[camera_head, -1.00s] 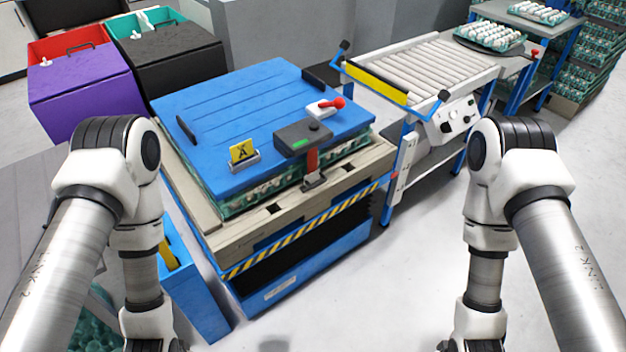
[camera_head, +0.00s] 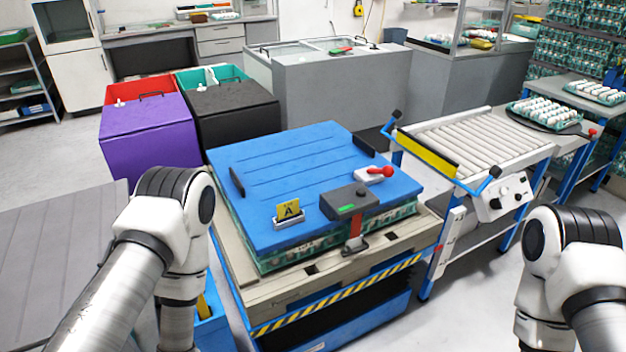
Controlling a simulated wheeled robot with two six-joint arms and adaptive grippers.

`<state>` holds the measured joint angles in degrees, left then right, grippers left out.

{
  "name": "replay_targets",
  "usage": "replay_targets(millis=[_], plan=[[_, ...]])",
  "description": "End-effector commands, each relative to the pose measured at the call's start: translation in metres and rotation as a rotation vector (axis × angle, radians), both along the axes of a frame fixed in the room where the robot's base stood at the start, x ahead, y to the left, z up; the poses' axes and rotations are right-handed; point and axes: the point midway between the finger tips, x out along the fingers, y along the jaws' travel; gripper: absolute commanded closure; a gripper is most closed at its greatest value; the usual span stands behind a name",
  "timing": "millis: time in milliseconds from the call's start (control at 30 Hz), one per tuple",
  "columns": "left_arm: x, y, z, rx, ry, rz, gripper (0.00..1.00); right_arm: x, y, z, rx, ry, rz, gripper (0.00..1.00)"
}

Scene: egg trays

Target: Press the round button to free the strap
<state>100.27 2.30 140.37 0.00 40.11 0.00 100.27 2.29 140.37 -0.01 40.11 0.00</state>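A dark grey buckle box (camera_head: 349,201) sits on the front edge of the blue lid (camera_head: 290,170). A green mark (camera_head: 347,208) shows on the box; I cannot tell whether it is the round button. A red strap (camera_head: 355,228) runs from the box down the front of the egg trays to a metal fitting (camera_head: 355,246) on the pallet. A white device with a red knob (camera_head: 380,171) lies on the lid behind the box. Both my arms show at the lower left and lower right, but neither gripper is in view.
The blue lid also carries a yellow "A" card (camera_head: 289,210) and black handles. A roller conveyor (camera_head: 470,145) stands to the right. Purple (camera_head: 150,135) and black (camera_head: 235,120) bins stand at the back left. Grey floor is clear at the right front.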

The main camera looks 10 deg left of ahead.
Motion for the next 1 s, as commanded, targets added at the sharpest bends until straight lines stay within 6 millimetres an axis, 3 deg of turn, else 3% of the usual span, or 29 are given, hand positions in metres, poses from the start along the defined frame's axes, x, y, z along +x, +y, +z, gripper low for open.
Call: replay_targets(millis=[167, 267, 1000], plan=[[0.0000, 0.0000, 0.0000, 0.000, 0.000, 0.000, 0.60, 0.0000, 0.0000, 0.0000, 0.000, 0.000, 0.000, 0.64], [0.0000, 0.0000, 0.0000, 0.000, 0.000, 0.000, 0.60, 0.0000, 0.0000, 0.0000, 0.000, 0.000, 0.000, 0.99], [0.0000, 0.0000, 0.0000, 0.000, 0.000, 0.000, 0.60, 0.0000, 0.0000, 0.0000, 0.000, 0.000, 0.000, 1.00]])
